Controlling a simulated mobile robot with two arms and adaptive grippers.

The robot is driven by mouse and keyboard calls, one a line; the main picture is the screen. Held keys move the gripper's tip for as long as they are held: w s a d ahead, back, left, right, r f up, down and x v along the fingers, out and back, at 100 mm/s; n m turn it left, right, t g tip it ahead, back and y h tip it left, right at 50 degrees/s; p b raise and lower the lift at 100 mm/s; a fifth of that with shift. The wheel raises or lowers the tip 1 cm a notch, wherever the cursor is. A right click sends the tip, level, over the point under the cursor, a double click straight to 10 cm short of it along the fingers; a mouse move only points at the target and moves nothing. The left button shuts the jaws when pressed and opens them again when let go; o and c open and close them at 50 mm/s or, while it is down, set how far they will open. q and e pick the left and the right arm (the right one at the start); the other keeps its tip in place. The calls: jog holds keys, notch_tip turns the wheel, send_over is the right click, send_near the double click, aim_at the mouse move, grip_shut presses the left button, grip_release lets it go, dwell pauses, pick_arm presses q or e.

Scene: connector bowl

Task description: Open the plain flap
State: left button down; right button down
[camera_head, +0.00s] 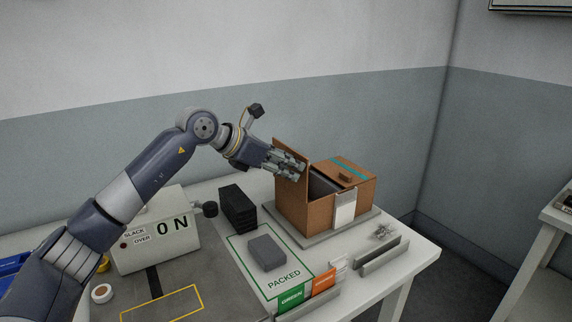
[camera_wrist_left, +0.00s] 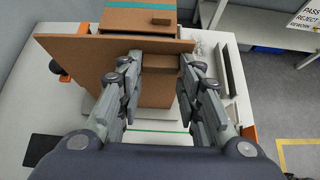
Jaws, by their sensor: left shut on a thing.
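The brown carton (camera_head: 291,212) stands on a grey plate at the right of the table. Its plain flap (camera_head: 284,158) is raised about upright on the left side, and a dark opening shows beside it. The other flap (camera_head: 350,166), with a teal stripe and small block, lies across the top. My left gripper (camera_head: 299,168) is at the plain flap's upper part. In the left wrist view the plain flap (camera_wrist_left: 75,52) spans across, and its small block (camera_wrist_left: 160,62) sits between the fingers, which are shut on it. Its contact faces are partly hidden. My right gripper is not in view.
A grey block (camera_head: 267,252) lies on the green-outlined PACKED area left of the carton. A black stack (camera_head: 238,208) and a sign box (camera_head: 155,237) stand further left. Green and orange labels and a metal rail (camera_head: 384,257) line the front right.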

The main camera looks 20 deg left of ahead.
pick_arm(q)
jog(key=shift+s+f, duration=0.2)
jog(key=shift+f, duration=0.7)
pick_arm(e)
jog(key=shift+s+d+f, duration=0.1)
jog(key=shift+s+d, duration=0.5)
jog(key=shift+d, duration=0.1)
pick_arm(q)
jog(key=c, duration=1.2)
grip_release()
jog(key=shift+c, duration=0.2)
jog(key=shift+o, duration=0.6)
jog(key=shift+w, duration=0.15)
jog(key=shift+w+r, duration=0.1)
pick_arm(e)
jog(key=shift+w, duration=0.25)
pick_arm(q)
jog(key=v, duration=1.2)
jog(key=shift+r, duration=0.15)
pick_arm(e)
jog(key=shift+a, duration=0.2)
